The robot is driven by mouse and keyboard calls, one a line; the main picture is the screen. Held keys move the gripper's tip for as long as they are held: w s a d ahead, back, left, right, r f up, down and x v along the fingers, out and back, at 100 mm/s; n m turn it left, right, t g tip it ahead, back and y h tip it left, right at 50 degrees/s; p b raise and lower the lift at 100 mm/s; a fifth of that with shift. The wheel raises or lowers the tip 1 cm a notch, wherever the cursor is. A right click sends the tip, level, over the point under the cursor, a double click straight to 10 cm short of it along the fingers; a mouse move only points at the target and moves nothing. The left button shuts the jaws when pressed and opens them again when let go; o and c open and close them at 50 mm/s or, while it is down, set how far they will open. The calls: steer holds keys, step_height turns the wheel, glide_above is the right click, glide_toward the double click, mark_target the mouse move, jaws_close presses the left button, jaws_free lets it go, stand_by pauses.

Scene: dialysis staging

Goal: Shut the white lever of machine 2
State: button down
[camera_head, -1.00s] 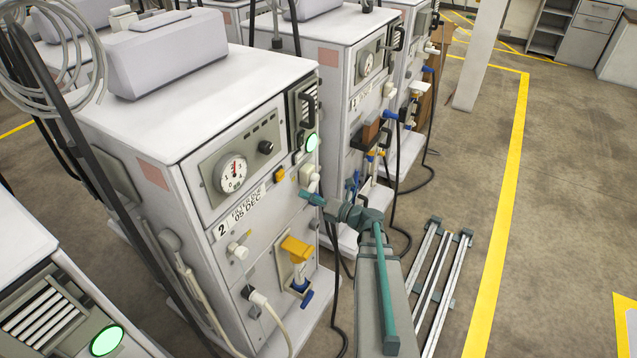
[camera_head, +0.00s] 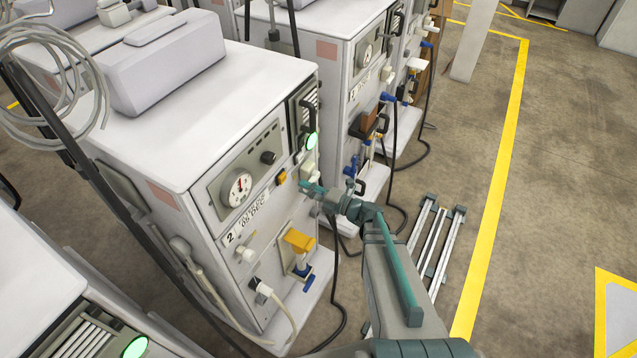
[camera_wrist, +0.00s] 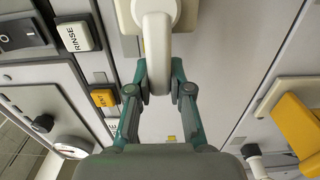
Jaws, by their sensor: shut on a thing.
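Machine 2 (camera_head: 235,95) is the white cabinet with a gauge and a "2" label on its front. Its white lever (camera_wrist: 157,45) shows in the wrist view as a rounded white handle hanging from a cream-coloured mount at the top. My gripper (camera_wrist: 158,83) is shut on the lever's lower end, one teal finger on each side. In the head view my gripper (camera_head: 309,188) is at the front of machine 2, below the green light, and the lever is largely hidden there.
A yellow lever (camera_head: 298,240) is lower on the same front; it also shows in the wrist view (camera_wrist: 297,122). A white hose plug (camera_head: 263,288) is at lower left. Machine 1 (camera_head: 318,32) stands behind. Metal rails (camera_head: 433,240) lie on the floor. Open floor is at right.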

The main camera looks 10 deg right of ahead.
stand_by(0.4)
steer(key=c, duration=1)
jaws_free()
steer(key=shift+c, duration=0.2)
steer(key=v, duration=1.2)
steer(key=shift+w+r, duration=0.1)
